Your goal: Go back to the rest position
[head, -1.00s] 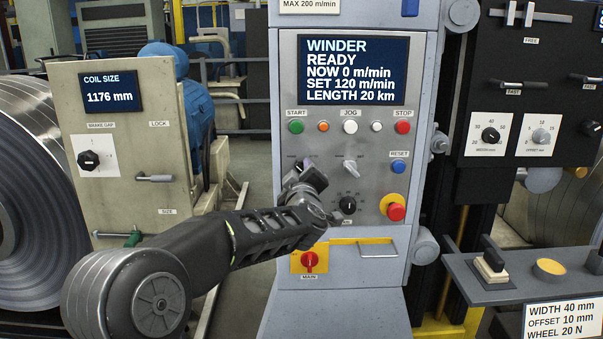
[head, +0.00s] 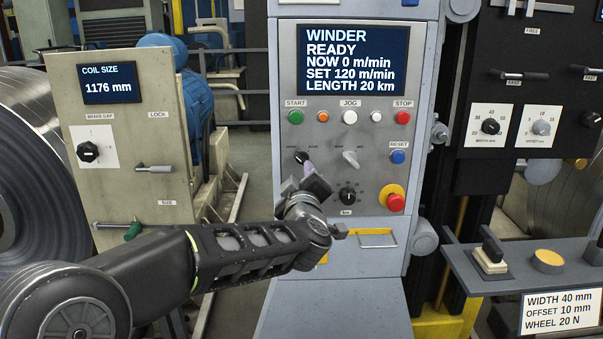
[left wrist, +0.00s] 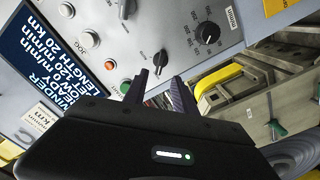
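My left gripper (head: 309,178) is in front of the lower part of the grey winder panel (head: 336,134), just below a black selector knob (head: 301,157). In the left wrist view, the two fingers (left wrist: 160,92) stand apart with nothing between them. The black selector knob (left wrist: 160,60) shows just beyond the fingertips there, and I see a gap to it. My left forearm crosses in front of the panel's lower part and hides most of the yellow main switch plate. My right gripper is not in view.
The winder screen (head: 352,60) reads READY, 0 m/min. A red emergency button (head: 395,202) and a drawer-like handle (head: 376,238) are right of my gripper. The coil-size stand (head: 122,190) is at left. A grey shelf (head: 520,275) with a stamp-like block (head: 491,257) is at right.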

